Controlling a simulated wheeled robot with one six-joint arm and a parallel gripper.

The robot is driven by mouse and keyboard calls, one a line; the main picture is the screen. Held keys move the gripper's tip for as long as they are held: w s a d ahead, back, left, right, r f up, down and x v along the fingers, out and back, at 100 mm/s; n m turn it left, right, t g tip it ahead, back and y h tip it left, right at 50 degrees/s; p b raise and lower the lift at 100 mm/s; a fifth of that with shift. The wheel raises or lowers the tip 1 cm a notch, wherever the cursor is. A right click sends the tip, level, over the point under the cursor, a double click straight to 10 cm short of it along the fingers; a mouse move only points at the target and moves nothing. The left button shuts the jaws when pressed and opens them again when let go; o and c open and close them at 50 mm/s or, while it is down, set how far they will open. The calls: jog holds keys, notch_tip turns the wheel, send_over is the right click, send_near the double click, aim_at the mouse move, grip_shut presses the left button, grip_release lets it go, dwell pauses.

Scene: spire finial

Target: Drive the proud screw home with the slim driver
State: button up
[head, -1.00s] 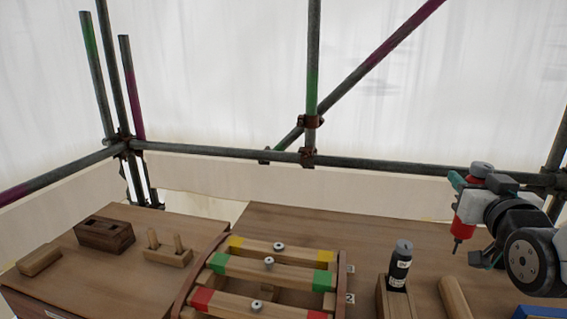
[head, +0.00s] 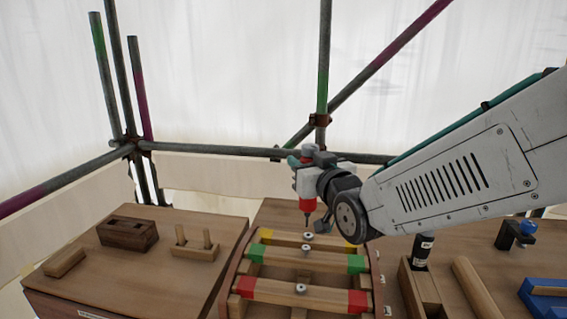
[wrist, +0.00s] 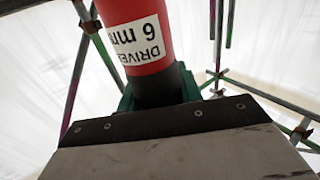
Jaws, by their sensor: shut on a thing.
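My gripper (head: 308,182) is shut on a red driver (head: 307,203), held upright with its dark tip down. Its label reads "DRIVER 6 mm" in the wrist view (wrist: 140,45). The tip hangs just above or behind the screw on the yellow-ended bar (head: 308,237); contact cannot be told. Grey round screw heads also show on the green-ended bar (head: 306,249) and the red-ended bar (head: 301,288). Which one is proud is hard to tell at this size. A black driver (head: 423,246) with a white label stands in a wooden holder (head: 423,293).
A side table on the left carries a dark slotted block (head: 127,234), a peg block (head: 193,244) and a small wooden block (head: 65,262). Right of the frame lie a wooden bar (head: 474,288), a blue tray (head: 545,295) and a blue-and-black object (head: 516,234). Scaffold poles (head: 325,70) stand behind.

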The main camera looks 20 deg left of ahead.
jog(key=shift+f, duration=3.65)
dwell(0.6)
jog(key=shift+r, duration=0.1)
notch_tip(320, 180, up, 7)
dwell(0.8)
jog(key=shift+s, duration=0.15)
